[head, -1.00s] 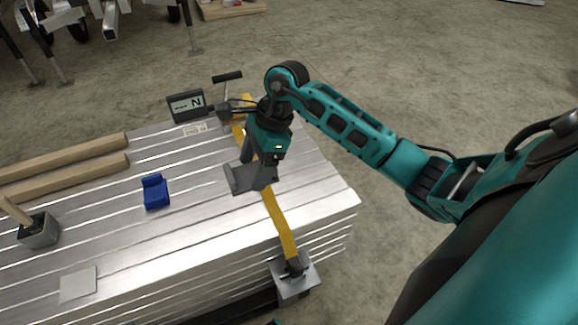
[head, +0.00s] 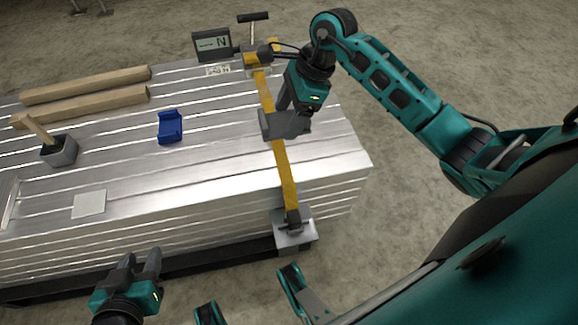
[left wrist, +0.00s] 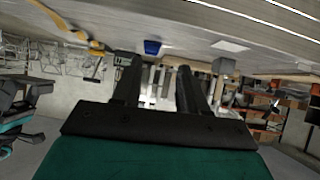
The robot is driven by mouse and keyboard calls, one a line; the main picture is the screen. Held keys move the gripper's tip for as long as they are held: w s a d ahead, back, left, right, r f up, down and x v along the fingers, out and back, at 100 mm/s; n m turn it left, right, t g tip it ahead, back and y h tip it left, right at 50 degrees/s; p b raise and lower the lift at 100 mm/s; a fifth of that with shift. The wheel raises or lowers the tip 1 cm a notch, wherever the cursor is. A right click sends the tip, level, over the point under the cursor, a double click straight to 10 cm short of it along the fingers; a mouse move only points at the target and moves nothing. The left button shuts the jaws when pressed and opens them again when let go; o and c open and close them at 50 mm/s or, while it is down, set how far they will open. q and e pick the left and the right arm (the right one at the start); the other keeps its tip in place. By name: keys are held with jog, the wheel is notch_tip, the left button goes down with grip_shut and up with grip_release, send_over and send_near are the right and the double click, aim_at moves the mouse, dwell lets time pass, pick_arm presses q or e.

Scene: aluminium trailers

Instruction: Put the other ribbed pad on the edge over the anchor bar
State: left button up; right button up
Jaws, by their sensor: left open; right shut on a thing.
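My right gripper (head: 288,113) is shut on a grey angled pad (head: 278,124) and holds it over the yellow strap (head: 285,175) on the aluminium stack. Its ribs cannot be made out. A blue angled piece (head: 170,128) lies on the stack top, left of the strap; it also shows in the left wrist view (left wrist: 152,47). The strap runs down over the near edge to a grey plate with a dark fitting (head: 294,232), where the anchor bar seems to be. My left gripper (head: 140,262) is open and empty, in front of the stack's near side.
A force display (head: 212,44) and a black-handled tool (head: 253,18) stand at the strap's far end. Wooden bars (head: 90,100), a grey box with a wooden handle (head: 60,151) and a pale square (head: 89,204) lie on the left.

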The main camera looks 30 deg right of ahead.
jog(key=b, duration=0.3)
send_over(284, 173)
jog(key=d, duration=0.1)
notch_tip(284, 173, down, 13)
jog(key=shift+s+d+f, duration=0.1)
jog(key=shift+f+b, duration=0.3)
jog(key=shift+f, duration=0.2)
notch_tip(284, 173, down, 4)
jog(key=shift+f+b, duration=0.1)
jog(key=shift+b, duration=0.65)
jog(key=shift+d+f, duration=0.1)
jog(key=shift+f, duration=0.15)
jog(key=o, duration=1.1)
jog(key=shift+r, duration=0.1)
pick_arm(q)
jog(key=f, duration=0.2)
jog(key=d+f, duration=0.1)
jog(key=shift+w+d+f, duration=0.1)
jog(key=shift+w+f, duration=0.15)
